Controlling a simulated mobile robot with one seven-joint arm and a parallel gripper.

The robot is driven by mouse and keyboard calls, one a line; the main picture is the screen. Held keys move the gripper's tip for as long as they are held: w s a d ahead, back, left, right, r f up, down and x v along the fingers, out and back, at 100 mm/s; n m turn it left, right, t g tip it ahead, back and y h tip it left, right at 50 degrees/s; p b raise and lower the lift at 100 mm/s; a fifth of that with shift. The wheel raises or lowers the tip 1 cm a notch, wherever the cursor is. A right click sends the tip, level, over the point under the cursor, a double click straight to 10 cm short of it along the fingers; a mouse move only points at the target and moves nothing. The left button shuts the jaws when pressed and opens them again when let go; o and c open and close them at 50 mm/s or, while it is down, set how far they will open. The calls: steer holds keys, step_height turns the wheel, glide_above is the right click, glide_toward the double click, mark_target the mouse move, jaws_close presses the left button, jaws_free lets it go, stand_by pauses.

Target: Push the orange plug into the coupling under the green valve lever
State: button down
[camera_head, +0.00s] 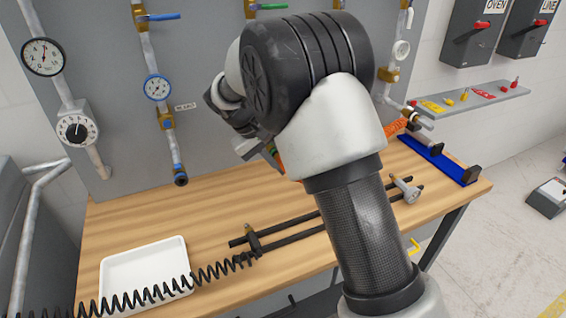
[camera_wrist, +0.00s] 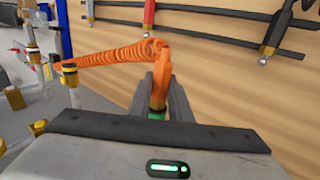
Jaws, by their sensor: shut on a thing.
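My gripper (camera_wrist: 160,92) is shut on the orange plug (camera_wrist: 160,88), which stands between its two fingers in the wrist view. A green part shows at the base of the plug. An orange coiled hose (camera_wrist: 108,58) runs from the plug to the left. In the head view my arm hides most of the gripper and the plug. The green valve lever (camera_head: 270,7) is at the top of the grey panel. The coupling under it is hidden behind my arm, so I cannot see how far the plug is from it.
A blue lever (camera_head: 163,17) and gauges sit on pipes at left. The wooden table (camera_head: 215,210) bears a white tray (camera_head: 145,272), a black coiled hose (camera_head: 130,298), dark rails (camera_head: 300,232) and a blue rail (camera_head: 438,160). A grey shelf (camera_head: 500,97) is at right.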

steer(key=shift+w+r, duration=0.1)
steer(key=c, duration=1.6)
jaws_free()
steer(key=shift+o, duration=0.2)
steer(key=v, duration=1.6)
steer(key=s+d+r+y+p, duration=0.1)
steer(key=s+d+r, duration=0.3)
steer(key=d+r, duration=0.2)
steer(key=s+d+r+m+y+p, duration=0.1)
steer(key=s+d+r+m+y, duration=0.15)
steer(key=s+d, duration=0.65)
steer(key=s+d+f+m+t+y+p, duration=0.1)
steer(key=s+d+f, duration=0.1)
steer(key=s, duration=0.5)
steer(key=s+d+f+m+t+y, duration=0.1)
steer(key=s+d+f+t, duration=0.1)
steer(key=s, duration=0.5)
steer(key=shift+s+d+p, duration=0.25)
steer(key=shift+d+p, duration=0.1)
steer(key=shift+d, duration=0.1)
